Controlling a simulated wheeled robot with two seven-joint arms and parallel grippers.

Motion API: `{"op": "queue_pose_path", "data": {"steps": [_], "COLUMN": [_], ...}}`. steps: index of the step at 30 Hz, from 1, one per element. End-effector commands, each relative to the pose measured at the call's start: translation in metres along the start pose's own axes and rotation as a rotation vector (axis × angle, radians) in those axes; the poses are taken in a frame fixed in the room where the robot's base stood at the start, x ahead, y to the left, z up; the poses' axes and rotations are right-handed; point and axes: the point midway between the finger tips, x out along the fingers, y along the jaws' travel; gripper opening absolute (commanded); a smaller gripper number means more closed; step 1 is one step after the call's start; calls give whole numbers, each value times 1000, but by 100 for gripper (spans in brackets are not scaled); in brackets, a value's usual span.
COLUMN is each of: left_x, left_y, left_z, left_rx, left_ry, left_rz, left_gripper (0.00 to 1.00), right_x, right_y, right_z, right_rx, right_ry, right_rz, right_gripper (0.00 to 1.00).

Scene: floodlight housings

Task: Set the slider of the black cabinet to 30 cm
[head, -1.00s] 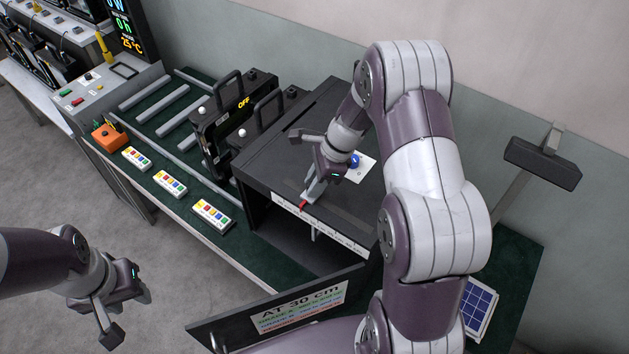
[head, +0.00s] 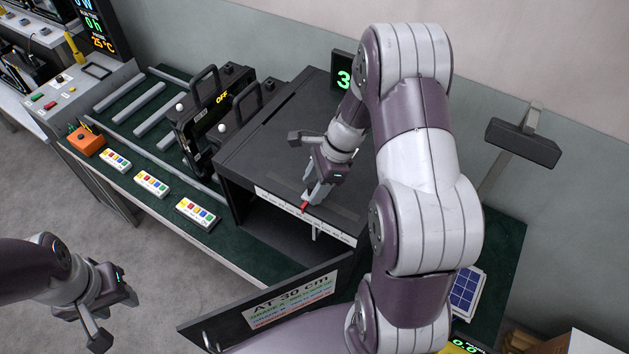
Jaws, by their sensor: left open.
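The black cabinet (head: 262,150) stands on the green bench with a white scale strip (head: 275,202) along its top front edge. The slider's red pointer (head: 304,208) is near the middle of this strip; the scale's figures are too small to read. My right gripper (head: 311,197) reaches down to the slider, its fingers close together at the red pointer, seemingly shut on it. A display (head: 343,80) behind the cabinet shows a green 3, the rest hidden by my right arm. A sign reading "AT 30 cm" (head: 290,300) is on the open door. My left gripper (head: 98,305) is open and empty over the floor.
Black housings with handles (head: 213,118) stand left of the cabinet. Several button strips (head: 151,184) and an orange box (head: 86,141) line the front edge. A blue panel (head: 465,292) lies at the right. The cabinet's open door (head: 215,322) juts toward me.

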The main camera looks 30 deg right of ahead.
Motion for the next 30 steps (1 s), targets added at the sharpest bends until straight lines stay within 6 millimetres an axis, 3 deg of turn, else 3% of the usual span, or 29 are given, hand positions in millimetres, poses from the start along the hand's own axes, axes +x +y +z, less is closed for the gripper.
{"op": "queue_pose_path", "data": {"steps": [8,16,18,21,30], "left_x": [3,23,4,-13,-17], "left_y": [0,0,0,0,0], "left_z": [0,3,1,-2,-2], "left_rx": [0,0,0,0,0], "left_ry": [0,0,-1,1,0], "left_rz": [0,0,0,0,0], "left_gripper": [43,43,43,43,43], "right_x": [-9,-75,-102,-122,-127], "right_y": [-2,-2,-1,0,0], "right_z": [0,-2,3,4,1], "right_rx": [-3,-1,0,2,-1], "right_ry": [0,3,2,1,1], "right_rz": [-7,-10,-4,-1,-1], "right_gripper": [50,50,50,50,50]}}
